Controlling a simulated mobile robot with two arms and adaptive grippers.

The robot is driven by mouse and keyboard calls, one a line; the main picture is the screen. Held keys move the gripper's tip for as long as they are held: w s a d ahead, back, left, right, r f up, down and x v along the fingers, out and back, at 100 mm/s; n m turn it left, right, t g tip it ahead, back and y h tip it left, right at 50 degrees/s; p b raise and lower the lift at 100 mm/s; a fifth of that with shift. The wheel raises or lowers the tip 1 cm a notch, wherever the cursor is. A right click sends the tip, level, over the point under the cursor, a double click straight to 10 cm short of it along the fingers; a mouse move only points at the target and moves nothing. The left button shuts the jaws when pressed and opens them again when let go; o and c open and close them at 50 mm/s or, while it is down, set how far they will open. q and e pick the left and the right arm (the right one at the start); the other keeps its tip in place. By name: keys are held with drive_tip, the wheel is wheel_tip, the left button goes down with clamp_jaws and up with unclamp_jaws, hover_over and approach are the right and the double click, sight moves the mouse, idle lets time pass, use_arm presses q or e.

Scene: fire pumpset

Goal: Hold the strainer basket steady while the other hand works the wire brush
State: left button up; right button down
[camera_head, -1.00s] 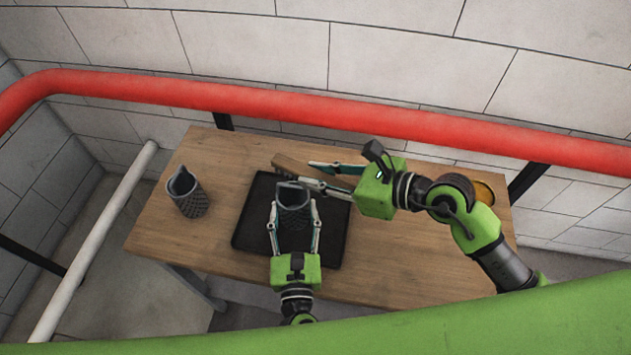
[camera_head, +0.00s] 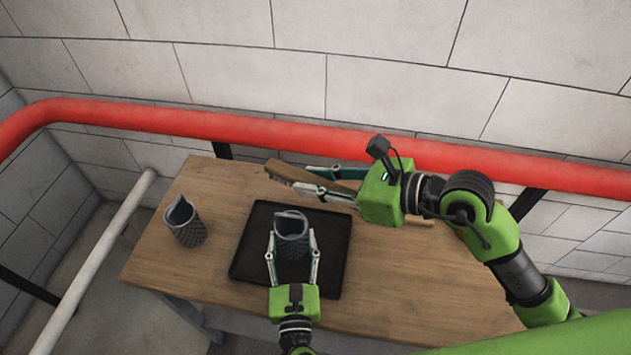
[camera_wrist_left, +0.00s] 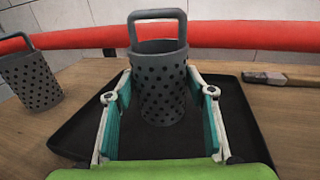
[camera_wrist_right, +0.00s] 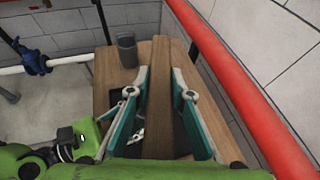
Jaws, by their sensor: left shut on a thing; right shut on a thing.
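The grey perforated strainer basket (camera_head: 291,238) stands upright on a black tray (camera_head: 243,262). My left gripper (camera_head: 290,250) is shut on its sides, with one finger on each side. In the left wrist view the basket (camera_wrist_left: 160,85) shows its open rim and raised handle loop. My right gripper (camera_head: 335,183) is shut on the wooden wire brush (camera_head: 290,172), which points left and appears behind the basket, apart from it. In the right wrist view the long brush (camera_wrist_right: 161,90) lies between the fingers. Its bristles are not clearly visible.
A second perforated basket (camera_head: 185,224) stands on the wooden table (camera_head: 150,262), left of the tray. A wooden-handled tool (camera_wrist_left: 290,80) lies right of the tray. A red pipe (camera_head: 250,127) runs behind the table; a white pipe (camera_head: 105,245) runs along its left.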

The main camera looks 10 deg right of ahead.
use_arm(q)
drive_tip(key=o, duration=1.4)
drive_tip(key=shift+o, duration=0.2)
drive_tip(key=s, duration=1.2)
drive_tip(key=shift+a, duration=0.3)
